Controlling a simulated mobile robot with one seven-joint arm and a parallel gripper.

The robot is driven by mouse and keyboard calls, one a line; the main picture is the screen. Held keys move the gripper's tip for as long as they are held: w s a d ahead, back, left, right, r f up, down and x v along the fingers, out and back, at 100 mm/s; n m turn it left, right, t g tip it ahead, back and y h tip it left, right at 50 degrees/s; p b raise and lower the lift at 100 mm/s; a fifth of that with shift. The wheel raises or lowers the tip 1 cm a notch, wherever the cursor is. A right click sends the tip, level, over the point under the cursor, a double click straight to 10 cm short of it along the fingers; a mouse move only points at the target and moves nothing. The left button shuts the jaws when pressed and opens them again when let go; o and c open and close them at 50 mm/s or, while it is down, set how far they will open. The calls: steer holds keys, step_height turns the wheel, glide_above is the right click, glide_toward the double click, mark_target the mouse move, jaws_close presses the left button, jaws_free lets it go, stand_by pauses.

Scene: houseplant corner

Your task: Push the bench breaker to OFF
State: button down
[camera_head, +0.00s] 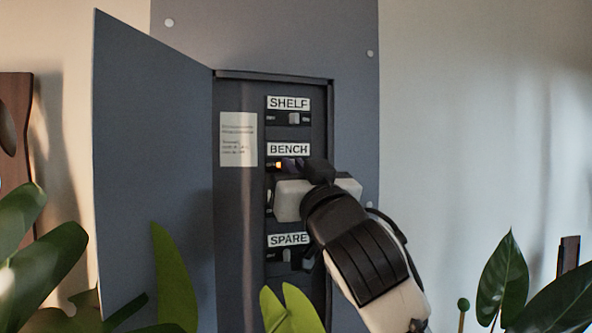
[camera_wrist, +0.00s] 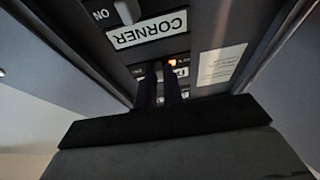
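The bench breaker is in the open panel, under the BENCH label (camera_head: 289,149). A small orange light glows at its left end (camera_head: 278,165); this light also shows in the wrist view (camera_wrist: 172,62). My gripper (camera_head: 290,163) reaches in from the right, its dark fingertips at the bench breaker just right of the light.
The SHELF breaker (camera_head: 294,118) is above and the SPARE breaker (camera_head: 287,256) below. The CORNER label (camera_wrist: 147,30) shows upside down in the wrist view. The panel door (camera_head: 150,170) stands open at left. Leaves (camera_head: 290,308) rise in front below.

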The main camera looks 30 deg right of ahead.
steer(key=shift+a+f, duration=0.1)
steer(key=h, duration=0.1)
steer(key=m+g+h+b, duration=0.1)
steer(key=shift+w+a+h, duration=0.1)
steer(key=shift+a+h, duration=0.1)
steer(key=shift+h, duration=0.1)
steer(key=c, duration=1.5)
jaws_free()
steer(key=b+v, duration=0.5)
steer(key=v, duration=0.9)
